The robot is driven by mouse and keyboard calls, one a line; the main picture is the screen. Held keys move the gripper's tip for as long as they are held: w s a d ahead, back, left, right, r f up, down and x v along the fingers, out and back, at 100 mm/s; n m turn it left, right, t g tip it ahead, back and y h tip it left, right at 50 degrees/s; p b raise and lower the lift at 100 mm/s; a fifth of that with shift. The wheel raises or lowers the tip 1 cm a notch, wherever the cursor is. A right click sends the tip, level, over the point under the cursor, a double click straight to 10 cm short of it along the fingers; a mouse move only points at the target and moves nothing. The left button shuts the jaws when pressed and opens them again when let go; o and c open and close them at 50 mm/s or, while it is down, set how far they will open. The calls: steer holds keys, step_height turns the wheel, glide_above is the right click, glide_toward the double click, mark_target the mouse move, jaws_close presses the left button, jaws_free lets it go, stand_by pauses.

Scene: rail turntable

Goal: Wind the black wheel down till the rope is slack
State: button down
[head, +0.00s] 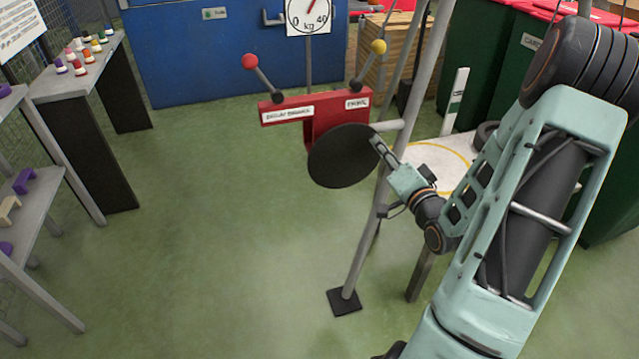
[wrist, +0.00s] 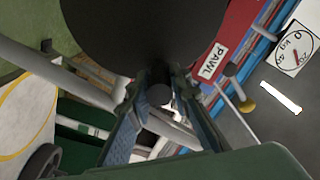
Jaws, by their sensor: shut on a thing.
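The black wheel (head: 345,160) is a flat dark disc on the front of a red winch housing (head: 322,128). It fills the top of the wrist view (wrist: 140,30). My gripper (head: 378,143) is at the wheel's right edge. In the wrist view, my gripper (wrist: 160,98) has its fingers closed on a small dark round handle (wrist: 159,94) at the wheel's rim. A white dial (head: 308,17) marked kg, from 0 to 40, stands above the winch, its needle tilted up to the right. I cannot clearly make out the rope.
A red-knobbed lever (head: 250,61) leans left on the winch. A yellow-knobbed lever (head: 378,47) leans right above a PAWL label (head: 357,103). A grey frame leg (head: 362,250) stands close beside my wrist. Shelves (head: 75,75) line the left.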

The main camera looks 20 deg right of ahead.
steer(key=shift+w+a+r, duration=0.1)
steer(key=shift+a+r, duration=0.1)
steer(key=shift+r, duration=0.1)
steer(key=shift+a+r+n+b, duration=0.6)
steer(key=shift+a+n, duration=0.05)
steer(key=shift+n, duration=0.65)
steer(key=shift+a+n, duration=0.15)
steer(key=shift+n, duration=0.15)
steer(key=c, duration=1.6)
jaws_free()
steer(key=shift+s, duration=0.2)
